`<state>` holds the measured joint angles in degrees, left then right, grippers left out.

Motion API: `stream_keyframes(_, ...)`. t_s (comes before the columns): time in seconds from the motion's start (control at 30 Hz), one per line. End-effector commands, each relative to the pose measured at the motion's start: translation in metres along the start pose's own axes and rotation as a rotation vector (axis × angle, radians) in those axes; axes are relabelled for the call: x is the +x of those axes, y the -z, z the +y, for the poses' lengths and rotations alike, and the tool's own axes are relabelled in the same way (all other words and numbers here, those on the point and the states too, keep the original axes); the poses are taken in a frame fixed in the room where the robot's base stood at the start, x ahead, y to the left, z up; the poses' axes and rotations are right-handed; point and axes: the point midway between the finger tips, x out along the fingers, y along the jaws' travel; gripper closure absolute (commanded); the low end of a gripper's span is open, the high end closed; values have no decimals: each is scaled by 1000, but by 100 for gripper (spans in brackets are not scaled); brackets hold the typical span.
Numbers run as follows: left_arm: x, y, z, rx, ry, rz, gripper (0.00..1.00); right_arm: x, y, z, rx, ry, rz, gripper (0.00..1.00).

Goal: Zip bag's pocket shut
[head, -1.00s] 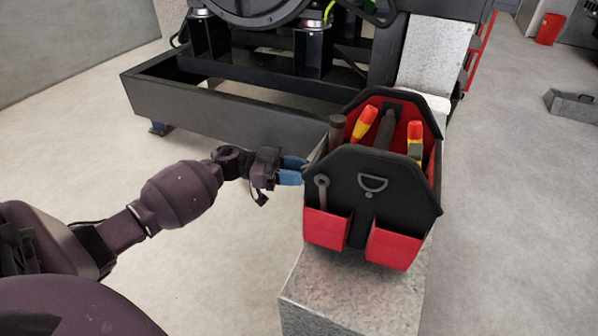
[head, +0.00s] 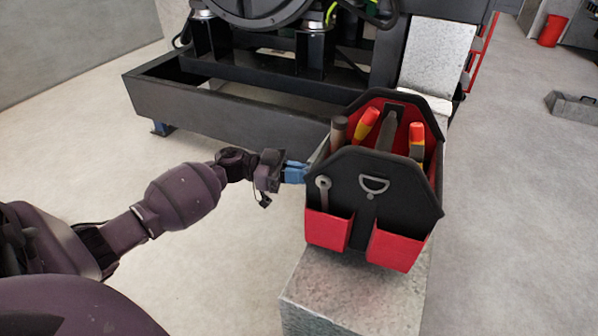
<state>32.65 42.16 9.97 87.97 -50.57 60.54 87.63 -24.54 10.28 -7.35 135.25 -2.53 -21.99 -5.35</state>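The bag (head: 352,205) is a black and red open-topped tool bag, upright on a grey block, with tools standing in it and two red front pockets. My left gripper (head: 297,173) reaches in from the left at the bag's left side. Its two blue fingers are together with hardly any gap, and their tips are at or very near the bag's side edge. The bag's left side is seen edge-on, so its zip and pull are hidden. I cannot see whether anything is between the fingers. My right gripper is not in view.
The grey block (head: 352,296) bears the bag, with some free top in front. A dark steel genset frame (head: 225,110) stands close behind. A red bin (head: 551,30) and a grey tray-like object (head: 572,106) are far right. The floor right of the block is clear.

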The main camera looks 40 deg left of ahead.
Motion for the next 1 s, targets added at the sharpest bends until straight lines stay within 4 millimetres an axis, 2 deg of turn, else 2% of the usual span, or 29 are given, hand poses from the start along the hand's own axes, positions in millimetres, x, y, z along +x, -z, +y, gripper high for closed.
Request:
stream_keyframes(0.03,-1,4,5,-1,0,0,100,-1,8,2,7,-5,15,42)
stream_keyframes(0.17,-4,7,21,1,0,1,100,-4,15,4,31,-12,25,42)
stream_keyframes(0.3,-7,5,35,0,1,0,100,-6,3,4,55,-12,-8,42)
stream_keyframes(0.43,-9,2,41,-3,2,-1,100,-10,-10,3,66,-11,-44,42)
stream_keyframes(0.7,-9,0,41,-6,1,-1,100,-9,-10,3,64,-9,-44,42)
stream_keyframes(0.73,-9,0,41,-6,1,-1,89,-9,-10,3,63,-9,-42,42)
stream_keyframes(0.87,-9,0,41,-5,1,-1,69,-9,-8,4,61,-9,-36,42)
stream_keyframes(0.9,-9,0,41,-5,1,-1,65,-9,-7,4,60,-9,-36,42)
stream_keyframes(1.0,-8,0,41,-4,1,-1,65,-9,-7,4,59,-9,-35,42)
